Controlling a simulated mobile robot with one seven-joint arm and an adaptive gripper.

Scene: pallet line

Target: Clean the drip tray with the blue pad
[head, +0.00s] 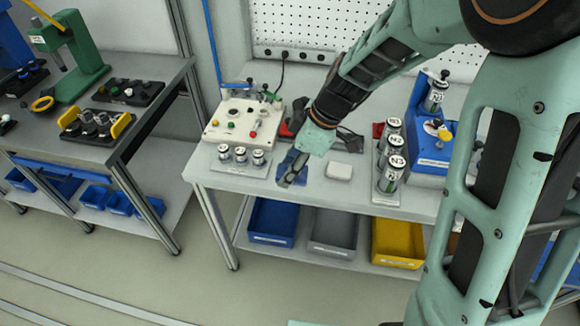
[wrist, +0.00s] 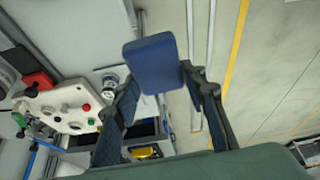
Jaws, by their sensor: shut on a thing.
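The blue pad (wrist: 153,62) is held between the two finger tips of my gripper (wrist: 160,82) in the wrist view, its flat face toward the camera. In the head view my gripper (head: 291,172) is above the front edge of the middle bench, right of a grey plate (head: 221,168) carrying three small canisters; a blue patch shows at the fingers. I cannot tell for certain which thing is the drip tray. My gripper hides part of the bench behind it.
A cream control box (head: 240,122) stands behind the canisters (head: 240,155). A white block (head: 339,171) lies right of my gripper. Tall labelled cylinders (head: 391,174) and a blue unit (head: 428,150) stand farther right. Blue (head: 272,222), grey (head: 333,232) and yellow (head: 397,242) bins sit below.

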